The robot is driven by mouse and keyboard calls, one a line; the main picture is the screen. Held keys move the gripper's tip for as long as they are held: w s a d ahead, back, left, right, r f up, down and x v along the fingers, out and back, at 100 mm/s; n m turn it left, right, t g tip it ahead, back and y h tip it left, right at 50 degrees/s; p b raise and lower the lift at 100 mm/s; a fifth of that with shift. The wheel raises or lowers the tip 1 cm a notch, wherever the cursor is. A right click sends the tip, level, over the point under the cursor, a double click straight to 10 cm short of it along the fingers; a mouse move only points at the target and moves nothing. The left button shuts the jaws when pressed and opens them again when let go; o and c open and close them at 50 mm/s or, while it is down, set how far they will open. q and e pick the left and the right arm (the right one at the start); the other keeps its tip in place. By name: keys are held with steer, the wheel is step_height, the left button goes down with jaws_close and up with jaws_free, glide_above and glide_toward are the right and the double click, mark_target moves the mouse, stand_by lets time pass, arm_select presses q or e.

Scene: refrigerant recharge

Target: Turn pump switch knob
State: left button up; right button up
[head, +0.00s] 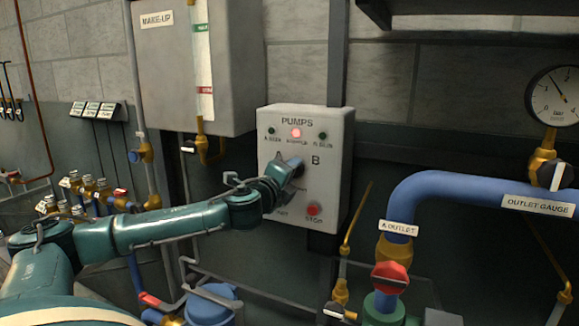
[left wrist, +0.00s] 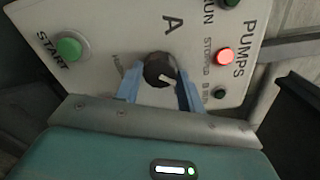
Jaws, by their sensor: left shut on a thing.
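The pump panel (head: 330,140) is a pale box on the wall marked PUMPS, with positions A and B. A dark round switch knob (left wrist: 158,68) with a white pointer mark shows in the left wrist view; its pointer tilts toward the lower right there. My left gripper (head: 297,168) is at the panel. Its blue fingers (left wrist: 158,84) are shut on the knob, one on each side. In the head view the gripper hides the knob. The red stopped lamp (head: 295,133) is lit, and it also shows in the left wrist view (left wrist: 225,56). My right gripper is not in view.
A green start button (left wrist: 69,48) and a red stop button (head: 313,209) are on the panel. A blue outlet pipe (head: 440,187) with a red valve handle (head: 390,278) is to the right. The make-up tank (head: 170,70) hangs upper left.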

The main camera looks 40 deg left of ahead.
arm_select(q)
steer(key=o, duration=0.6)
steer(key=shift+r+m, duration=0.1)
steer(key=shift+m, duration=0.2)
steer(key=o, duration=0.4)
steer(key=shift+c, duration=0.2)
steer(key=b+v, duration=0.5)
steer(key=v, duration=0.2)
steer(key=shift+b, duration=0.3)
